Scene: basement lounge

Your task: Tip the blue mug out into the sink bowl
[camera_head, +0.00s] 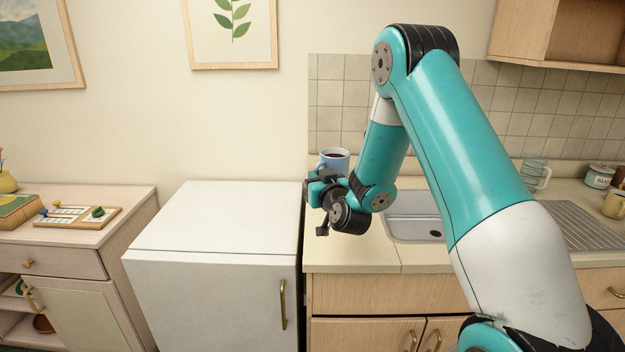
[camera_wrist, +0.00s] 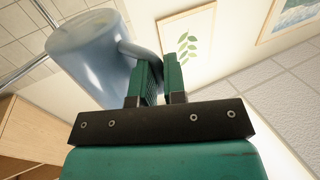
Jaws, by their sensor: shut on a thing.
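The blue mug (camera_head: 334,156) is upright in the head view, with dark liquid showing inside its rim. My gripper (camera_head: 320,177) is shut on the mug's handle, at the mug's left side. In the wrist view the mug (camera_wrist: 92,52) is at the upper left, and the gripper fingers (camera_wrist: 160,78) close around its handle. The mug is held above the left part of the counter, left of the sink bowl (camera_head: 412,229). My arm hides the right part of the sink bowl.
The counter (camera_head: 350,254) is clear in front of the sink's left side. A white cabinet (camera_head: 215,225) stands to the left. A clear glass mug (camera_head: 535,172), a sugar canister (camera_head: 599,176) and a yellow mug (camera_head: 615,204) stand at the right. A wall cupboard (camera_head: 570,35) hangs upper right.

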